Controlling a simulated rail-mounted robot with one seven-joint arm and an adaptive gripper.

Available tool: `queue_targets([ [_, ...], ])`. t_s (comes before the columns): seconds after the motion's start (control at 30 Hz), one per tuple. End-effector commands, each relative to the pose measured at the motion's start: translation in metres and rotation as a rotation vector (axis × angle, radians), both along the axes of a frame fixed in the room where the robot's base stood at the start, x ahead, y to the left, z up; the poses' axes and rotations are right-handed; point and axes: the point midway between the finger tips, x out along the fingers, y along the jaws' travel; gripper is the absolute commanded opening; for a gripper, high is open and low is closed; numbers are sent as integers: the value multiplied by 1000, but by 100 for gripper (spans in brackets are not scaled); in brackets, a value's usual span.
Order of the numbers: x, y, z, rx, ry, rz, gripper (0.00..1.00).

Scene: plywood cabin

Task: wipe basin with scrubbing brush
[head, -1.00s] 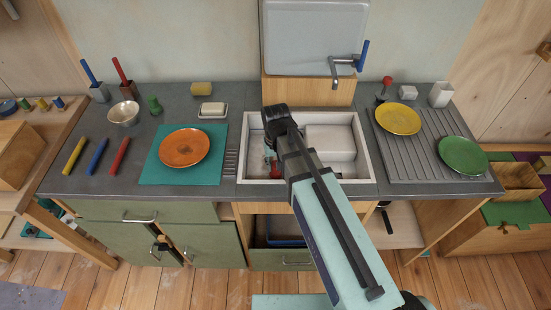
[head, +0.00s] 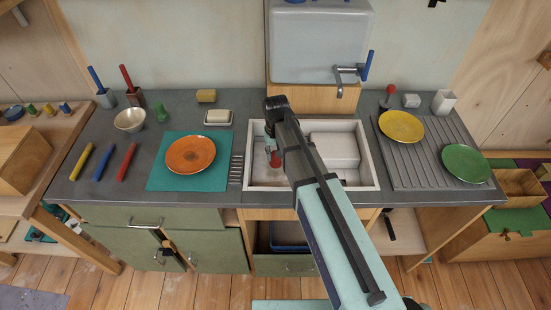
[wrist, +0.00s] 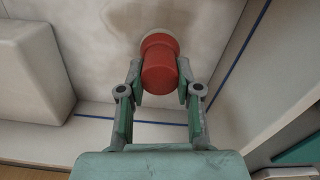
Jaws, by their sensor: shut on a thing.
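My gripper (wrist: 160,88) is shut on the red handle of the scrubbing brush (wrist: 160,68), low inside the left part of the basin. The brush's pale end (wrist: 158,40) meets or nearly meets the basin floor; exact contact is hard to tell. Brownish stains (wrist: 205,62) show on the floor beside it. In the head view the red brush (head: 275,159) shows just left of my arm, which hides much of the basin's middle.
A raised white block (head: 335,150) fills the basin's right back part. The tap (head: 350,73) with a blue lever stands behind. An orange plate (head: 190,154) lies left; yellow (head: 401,127) and green (head: 466,163) plates lie on the drainer at right.

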Motion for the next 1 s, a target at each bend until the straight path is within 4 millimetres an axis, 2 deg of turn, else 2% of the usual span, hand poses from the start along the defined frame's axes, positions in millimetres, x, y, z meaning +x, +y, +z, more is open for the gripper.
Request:
queue_targets([
  [0.37,35,0,2,0,0,-1,6],
  [0.47,32,-1,24,0,-2,-1,6],
  [1.0,32,-4,70,0,0,-6,6],
])
